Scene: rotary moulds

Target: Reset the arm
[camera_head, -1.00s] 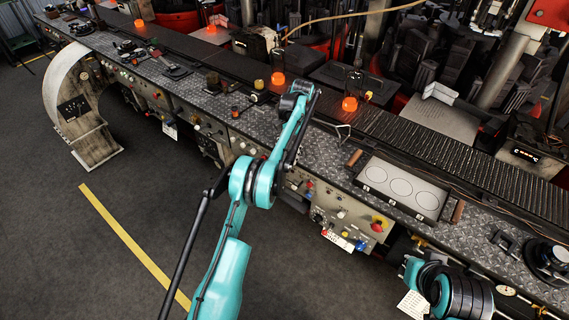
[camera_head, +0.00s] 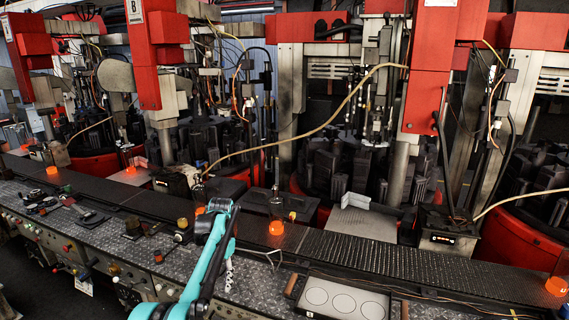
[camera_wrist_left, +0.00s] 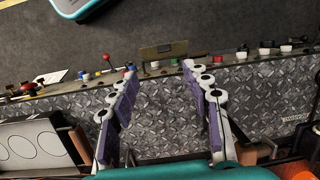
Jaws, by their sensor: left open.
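My left gripper (camera_wrist_left: 158,70) is open and empty in the left wrist view, with its two purple-padded fingers spread over the textured metal top of the bench (camera_wrist_left: 165,115). In the head view, my teal left arm (camera_head: 205,262) rises from the bottom edge over the bench. Part of the left gripper (camera_head: 229,272) shows beside the arm there, and the rest is hidden. My right gripper is in neither view.
A plate with three white circles (camera_head: 316,296) lies on the bench; it also shows in the left wrist view (camera_wrist_left: 18,149). Glowing orange pieces (camera_head: 276,228) stand along the dark conveyor (camera_head: 370,258). Red machines (camera_head: 430,95) stand behind. Knobs and levers line the bench front.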

